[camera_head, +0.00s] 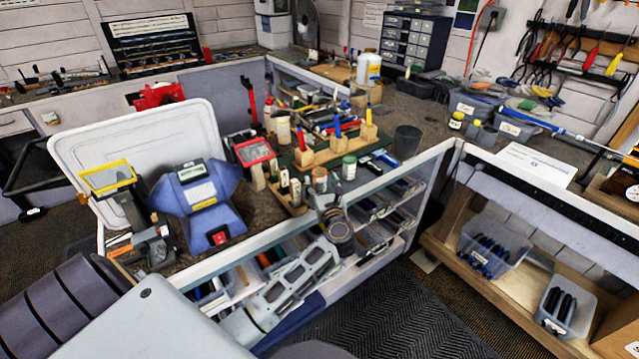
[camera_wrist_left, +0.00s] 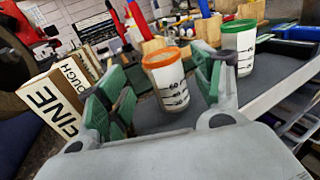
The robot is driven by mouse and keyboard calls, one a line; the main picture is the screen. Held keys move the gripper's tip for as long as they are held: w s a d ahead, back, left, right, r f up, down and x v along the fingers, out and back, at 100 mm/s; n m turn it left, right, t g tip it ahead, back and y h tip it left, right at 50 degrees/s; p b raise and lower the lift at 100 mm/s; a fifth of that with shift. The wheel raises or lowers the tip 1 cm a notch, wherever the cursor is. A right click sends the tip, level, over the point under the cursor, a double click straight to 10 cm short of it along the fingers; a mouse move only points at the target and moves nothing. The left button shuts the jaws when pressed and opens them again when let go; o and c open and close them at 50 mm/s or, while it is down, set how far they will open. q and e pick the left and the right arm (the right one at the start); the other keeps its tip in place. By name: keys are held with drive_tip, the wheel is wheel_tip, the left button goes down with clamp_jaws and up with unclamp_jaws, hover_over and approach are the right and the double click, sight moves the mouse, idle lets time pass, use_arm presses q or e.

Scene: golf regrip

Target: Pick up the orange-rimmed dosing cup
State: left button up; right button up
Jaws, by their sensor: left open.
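The orange-rimmed dosing cup (camera_head: 319,175) stands upright on the bench near its front edge. In the left wrist view the orange-rimmed cup (camera_wrist_left: 168,82) is clear-white with black graduation marks. My left gripper (camera_head: 327,197) is open just in front of it. In the left wrist view its green-padded fingers (camera_wrist_left: 165,92) lie on either side of the cup, with gaps visible, and the cup looks slightly beyond the fingertips. A green-rimmed cup (camera_wrist_left: 238,48) stands to the right, behind the right finger; it also shows in the head view (camera_head: 349,168). My right gripper is not in view.
Wooden blocks marked FINE and ROUGH (camera_wrist_left: 50,105) stand close left of the left finger. Wooden holders with coloured tools (camera_head: 335,140) stand behind the cups. A dark cup (camera_head: 407,141) stands farther right. Open shelves with bins lie below the bench edge.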

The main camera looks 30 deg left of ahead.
sight(321, 178)
use_arm(q)
drive_tip(key=shift+w+a, duration=0.1)
drive_tip(key=shift+p+x, duration=0.4)
drive_tip(key=shift+x, duration=0.45)
drive_tip(key=shift+w+a+r, duration=0.15)
drive_tip(key=shift+w+a, duration=0.35)
drive_tip(key=shift+w, duration=0.25)
drive_tip(key=shift+w+a+p, duration=0.35)
drive_tip(key=shift+w+a, duration=0.15)
drive_tip(key=shift+w, duration=0.05)
use_arm(e)
drive_tip(key=shift+a+r, duration=0.45)
drive_tip(key=shift+r, duration=0.3)
use_arm(q)
drive_tip(key=shift+c, duration=0.4)
use_arm(e)
drive_tip(key=shift+d, duration=0.25)
use_arm(q)
drive_tip(key=c, duration=1.1)
use_arm(e)
drive_tip(key=shift+d, duration=0.15)
use_arm(q)
drive_tip(key=shift+o, duration=0.2)
